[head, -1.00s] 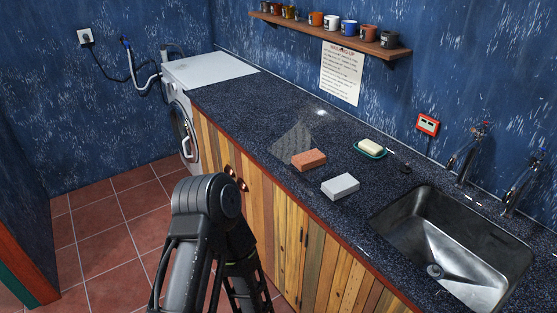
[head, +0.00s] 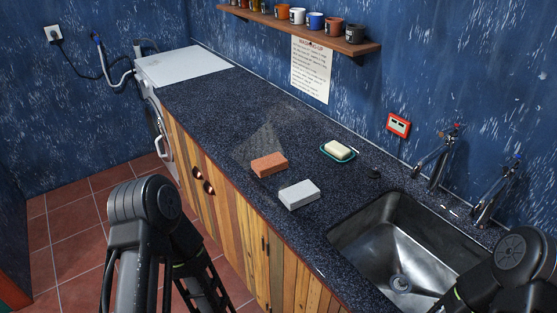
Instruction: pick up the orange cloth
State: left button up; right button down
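The orange cloth (head: 269,165) looks like a small, neat orange-brown block, perhaps folded. It lies flat on the dark speckled countertop (head: 215,110), near its front edge. A grey block of similar shape (head: 299,195) lies just to its right and nearer, with a small gap between them. Nothing covers the orange cloth. My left arm shows at the lower left and my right arm at the lower right, both apart from the cloth. Neither gripper's fingers are in the picture.
A sink (head: 405,250) is set into the counter at right, with two taps (head: 437,160) behind it. A soap bar (head: 338,149) sits in a green dish behind the blocks. A white washing machine (head: 185,64) stands at the far end. The counter beyond the cloth is clear.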

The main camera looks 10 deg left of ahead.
aim_at(266, 166)
jog(key=k+j, duration=0.35)
jog(key=j, duration=0.15)
jog(key=j+z, duration=0.1)
jog(key=z, duration=0.7)
jog(key=j+z, duration=0.4)
jog(key=j, duration=0.15)
jog(key=k+j+z, duration=0.1)
jog(key=j+z, duration=0.3)
jog(key=j, duration=0.15)
jog(key=k+j+z, duration=0.15)
jog(key=j+z, duration=0.2)
jog(key=j, duration=0.15)
jog(key=k+j, duration=0.15)
jog(key=j, duration=0.2)
jog(key=k+j, duration=0.15)
jog(key=j, duration=0.2)
jog(key=k+j, duration=0.1)
jog(key=j, duration=0.2)
jog(key=k+j+z, duration=0.1)
jog(key=j, duration=0.25)
jog(key=k, duration=0.05)
